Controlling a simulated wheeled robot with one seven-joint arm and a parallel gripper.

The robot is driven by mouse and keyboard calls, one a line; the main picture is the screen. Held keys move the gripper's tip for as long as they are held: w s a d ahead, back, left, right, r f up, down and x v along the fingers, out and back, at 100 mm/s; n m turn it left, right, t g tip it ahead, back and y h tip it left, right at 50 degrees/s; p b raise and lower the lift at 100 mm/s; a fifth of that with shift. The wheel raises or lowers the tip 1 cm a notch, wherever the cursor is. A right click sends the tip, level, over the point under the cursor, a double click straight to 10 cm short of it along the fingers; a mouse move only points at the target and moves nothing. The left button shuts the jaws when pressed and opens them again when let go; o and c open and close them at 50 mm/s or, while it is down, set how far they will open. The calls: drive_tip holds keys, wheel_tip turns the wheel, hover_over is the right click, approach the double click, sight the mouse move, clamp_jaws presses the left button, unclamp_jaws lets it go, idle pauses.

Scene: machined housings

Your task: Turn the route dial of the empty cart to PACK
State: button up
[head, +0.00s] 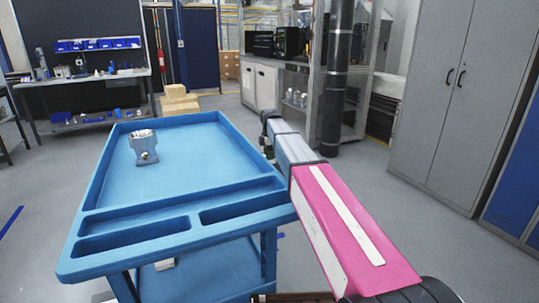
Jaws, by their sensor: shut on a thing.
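A blue cart (113,170) stands in front of me, with a tray top and a lower shelf. One grey metal housing (144,147) stands on its tray, so this cart is not empty. My arm reaches forward along the cart's right side. My gripper (268,149) is a small dark shape at the arm's far end, beside the cart's right rim. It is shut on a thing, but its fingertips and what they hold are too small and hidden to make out. I see no route dial or PACK mark; the cart's right side is mostly hidden.
A small pale object (165,264) is on the cart's lower shelf. Grey cabinets (463,95) stand at right, and a dark vertical post (335,85) stands beyond my arm. A workbench (95,77) and cardboard boxes (180,103) are at back left. Floor is clear between cart and cabinets.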

drive_tip(key=m, duration=0.4)
drive_tip(key=shift+m, duration=0.3)
drive_tip(key=m, duration=0.3)
drive_tip(key=shift+m, duration=0.4)
drive_tip(key=m, duration=1)
drive_tip(key=shift+m, duration=0.4)
drive_tip(key=m, duration=0.3)
drive_tip(key=shift+m, duration=0.3)
drive_tip(key=m, duration=0.3)
drive_tip(key=shift+m, duration=2.2)
drive_tip(key=o, duration=0.9)
